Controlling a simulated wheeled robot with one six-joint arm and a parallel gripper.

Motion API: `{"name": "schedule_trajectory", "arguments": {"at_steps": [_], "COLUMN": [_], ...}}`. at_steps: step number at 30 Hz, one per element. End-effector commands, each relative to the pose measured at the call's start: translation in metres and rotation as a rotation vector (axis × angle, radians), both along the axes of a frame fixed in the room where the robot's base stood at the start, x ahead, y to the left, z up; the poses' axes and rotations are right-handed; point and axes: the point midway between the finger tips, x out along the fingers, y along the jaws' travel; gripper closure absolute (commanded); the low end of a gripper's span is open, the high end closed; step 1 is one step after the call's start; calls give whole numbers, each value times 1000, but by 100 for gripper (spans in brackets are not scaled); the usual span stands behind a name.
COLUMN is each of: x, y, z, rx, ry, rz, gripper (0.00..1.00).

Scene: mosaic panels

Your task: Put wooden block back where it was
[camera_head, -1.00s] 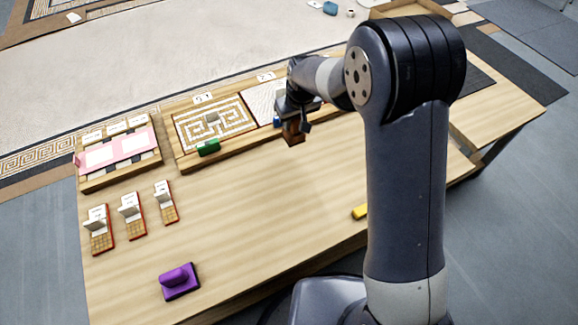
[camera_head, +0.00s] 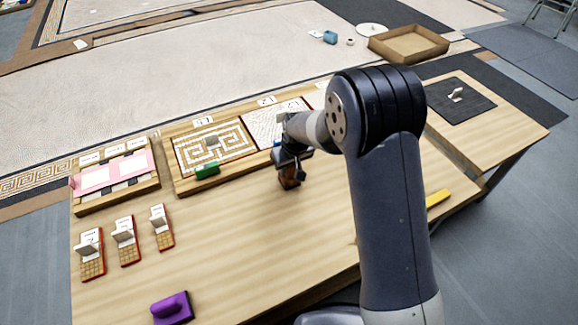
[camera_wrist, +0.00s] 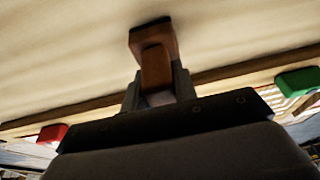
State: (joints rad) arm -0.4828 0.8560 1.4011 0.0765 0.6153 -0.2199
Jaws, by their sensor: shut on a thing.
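The wooden block (camera_head: 290,182) is brown and hangs below my gripper (camera_head: 289,163), over the wooden table (camera_head: 230,245). In the wrist view the block (camera_wrist: 160,65) shows a narrower handle-like part between the fingers and a wider part beyond it. My gripper (camera_wrist: 158,92) is shut on that handle-like part. The block appears to be held above the table just in front of the mosaic panels; the exact gap beneath it is hard to tell.
A green block (camera_head: 207,171) sits at the front edge of the maze-patterned panel (camera_head: 212,147). A purple block (camera_head: 171,308) lies at the front left and a yellow one (camera_head: 438,198) at the right. Several small card stands (camera_head: 125,240) stand at left. The table's middle is clear.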

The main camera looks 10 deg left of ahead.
Motion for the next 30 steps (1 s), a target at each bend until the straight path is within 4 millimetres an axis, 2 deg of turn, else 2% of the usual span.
{"name": "schedule_trajectory", "arguments": {"at_steps": [7, 8, 15, 25, 30], "x": [0, 0, 0, 0, -5], "y": [0, 0, 0, 0, -4], "z": [-2, -2, -1, 4, 31], "rx": [1, 1, 1, 1, 2], "ry": [-2, -1, -1, -1, -5], "rz": [0, 0, 0, 0, 0], "gripper": [96, 71, 52, 51, 51]}}
